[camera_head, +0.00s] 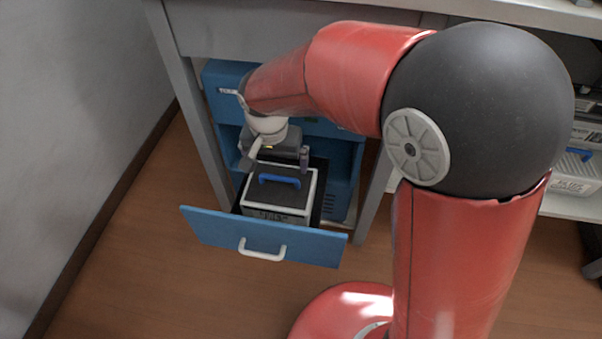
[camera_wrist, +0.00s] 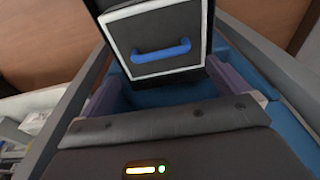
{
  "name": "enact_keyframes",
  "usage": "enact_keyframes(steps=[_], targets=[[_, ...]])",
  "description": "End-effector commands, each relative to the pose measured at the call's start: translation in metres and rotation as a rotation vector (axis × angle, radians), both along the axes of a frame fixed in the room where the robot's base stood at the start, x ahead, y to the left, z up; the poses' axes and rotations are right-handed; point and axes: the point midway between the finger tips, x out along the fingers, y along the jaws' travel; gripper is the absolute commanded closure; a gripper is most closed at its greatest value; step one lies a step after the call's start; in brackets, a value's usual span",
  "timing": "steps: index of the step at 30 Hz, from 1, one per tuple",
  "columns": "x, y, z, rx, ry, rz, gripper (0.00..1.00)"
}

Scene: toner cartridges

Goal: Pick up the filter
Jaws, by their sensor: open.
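The filter (camera_head: 268,193) looks like a box with a dark top, a pale rim and a blue handle (camera_head: 280,181). It sits in the pulled-out drawer (camera_head: 225,231) of a blue cabinet. In the wrist view the filter (camera_wrist: 176,63) is at the top centre, with its handle (camera_wrist: 161,51) lying crosswise. My gripper (camera_head: 278,157) is open and empty, above the back part of the drawer and behind the handle, apart from it. In the wrist view its two fingers (camera_wrist: 165,88) are spread wide, below the handle in the picture. The filter's lower part is hidden inside the drawer.
The blue cabinet (camera_head: 222,105) stands under a grey desk (camera_head: 240,38), whose legs flank it. A white handle (camera_head: 262,251) is on the drawer front. A wall (camera_head: 70,120) is at left. A shelf at right holds another box with a blue handle (camera_head: 579,155).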

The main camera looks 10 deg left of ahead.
Motion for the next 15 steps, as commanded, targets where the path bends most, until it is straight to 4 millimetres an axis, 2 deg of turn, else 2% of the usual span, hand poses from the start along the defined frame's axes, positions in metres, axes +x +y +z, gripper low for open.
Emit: enact_keyframes(steps=[10,15], targets=[[0.003,0.002,-0.038,-0.005,0.004,-0.001,0.0],[0.005,0.0,-0.065,-0.005,0.004,-0.001,0.0]])
